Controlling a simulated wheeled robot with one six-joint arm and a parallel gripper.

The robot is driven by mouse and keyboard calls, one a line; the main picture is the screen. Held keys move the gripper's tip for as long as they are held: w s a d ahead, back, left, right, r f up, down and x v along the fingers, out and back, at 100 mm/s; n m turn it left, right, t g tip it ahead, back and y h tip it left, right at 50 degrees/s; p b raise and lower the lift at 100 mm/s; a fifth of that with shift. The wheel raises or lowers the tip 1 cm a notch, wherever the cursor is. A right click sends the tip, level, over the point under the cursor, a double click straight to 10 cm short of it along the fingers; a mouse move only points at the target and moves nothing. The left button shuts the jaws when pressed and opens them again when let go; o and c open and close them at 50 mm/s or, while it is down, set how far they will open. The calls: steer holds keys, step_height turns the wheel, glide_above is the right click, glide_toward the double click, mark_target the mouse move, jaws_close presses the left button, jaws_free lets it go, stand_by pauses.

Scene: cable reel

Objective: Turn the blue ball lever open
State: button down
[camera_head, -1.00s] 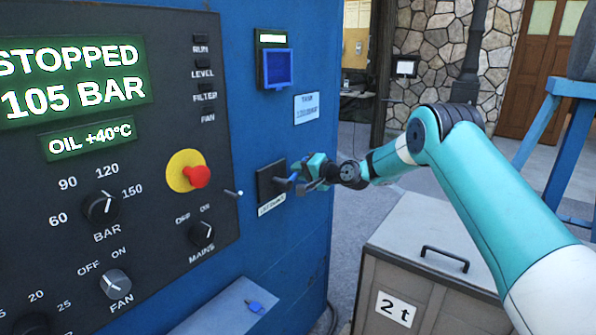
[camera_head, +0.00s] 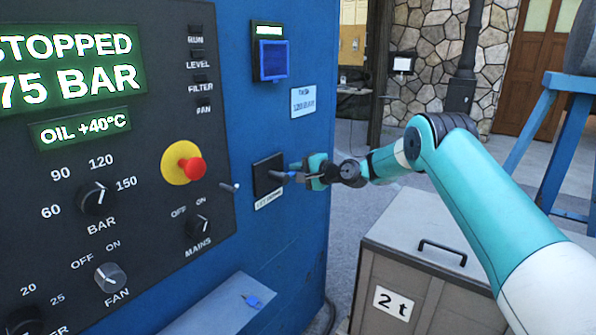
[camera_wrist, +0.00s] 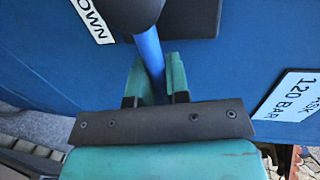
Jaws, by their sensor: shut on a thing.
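The blue lever (camera_head: 287,177) stands out from a black square plate (camera_head: 268,174) on the side of the blue cabinet. In the wrist view the lever (camera_wrist: 150,50) is a blue rod running from a dark round part at the top down between my fingers. My gripper (camera_head: 305,174) is shut on the rod, with one green finger on each side; the wrist view also shows the fingers (camera_wrist: 157,80). The fingers hide the rod's outer end, and I cannot make out a ball.
The black panel has a display (camera_head: 70,72) reading 75 BAR, a red stop button (camera_head: 192,168) and several knobs. A small ledge (camera_head: 222,305) holds a blue item (camera_head: 251,299). A grey box marked 2 t (camera_head: 393,303) stands below my arm.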

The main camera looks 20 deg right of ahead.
steer(key=shift+w+d+r+h, duration=0.25)
steer(key=shift+d+r+h, duration=0.05)
steer(key=shift+d, duration=0.25)
steer(key=c, duration=1.1)
jaws_free()
steer(key=shift+f, duration=0.1)
steer(key=shift+w+d+f, duration=0.1)
steer(key=shift+d, duration=0.05)
steer(key=shift+a+f, duration=0.1)
steer(key=shift+a, duration=0.25)
steer(key=b+v, duration=0.2)
steer(key=v, duration=0.6)
steer(key=b+v, duration=0.2)
steer(key=v, duration=0.7)
steer(key=shift+d+f, duration=0.15)
steer(key=shift+d, duration=0.1)
